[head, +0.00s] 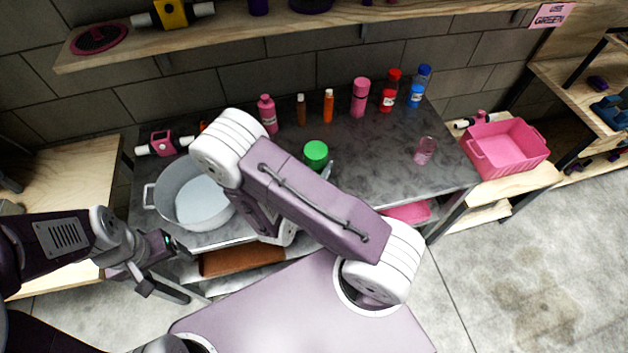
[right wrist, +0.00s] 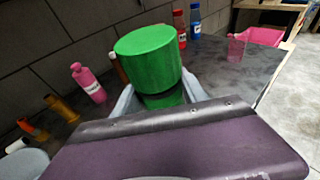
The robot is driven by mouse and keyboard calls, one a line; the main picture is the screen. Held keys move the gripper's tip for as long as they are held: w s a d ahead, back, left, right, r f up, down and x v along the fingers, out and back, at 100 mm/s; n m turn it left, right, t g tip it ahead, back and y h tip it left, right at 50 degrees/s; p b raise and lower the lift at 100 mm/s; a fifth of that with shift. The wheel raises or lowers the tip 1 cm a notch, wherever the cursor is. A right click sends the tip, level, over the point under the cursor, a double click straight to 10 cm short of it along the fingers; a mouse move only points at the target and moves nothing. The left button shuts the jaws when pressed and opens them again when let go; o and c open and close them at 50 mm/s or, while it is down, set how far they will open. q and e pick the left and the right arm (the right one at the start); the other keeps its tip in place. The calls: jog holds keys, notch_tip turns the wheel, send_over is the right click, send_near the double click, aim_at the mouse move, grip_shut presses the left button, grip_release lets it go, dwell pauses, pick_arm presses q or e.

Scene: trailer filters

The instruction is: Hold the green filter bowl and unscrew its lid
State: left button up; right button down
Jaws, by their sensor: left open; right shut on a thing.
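The green filter shows in the head view as a round green lid (head: 316,151) over the dark counter. In the right wrist view the wide green lid (right wrist: 148,52) sits on top, with a dark band and part of the green bowl (right wrist: 162,99) below it. The lid is on the bowl. My right gripper (right wrist: 158,98) is shut on the bowl below the lid, a grey finger on each side. The bowl's lower part is hidden by my wrist. My left gripper (head: 160,264) is open and empty, left of the filter, near the counter's front edge.
A large grey pot (head: 166,205) stands on the counter (head: 380,205) between my left gripper and the filter. Several bottles, including a pink one (head: 268,114), line the back. A clear pink cup (head: 426,150) stands right; a pink crate (head: 508,148) is beyond. A wooden shelf (head: 330,27) hangs above.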

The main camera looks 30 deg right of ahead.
jog(key=s+d+m+g+p, duration=0.1)
jog(key=s+d, duration=0.2)
jog(key=d, duration=0.6)
jog(key=w+a+f+b, duration=0.6)
jog(key=w+f+b, duration=0.2)
jog(key=w+f, duration=0.2)
jog(key=shift+w+f+h+b, duration=0.15)
jog(key=shift+f+h+b, duration=0.25)
jog(key=shift+f, duration=0.2)
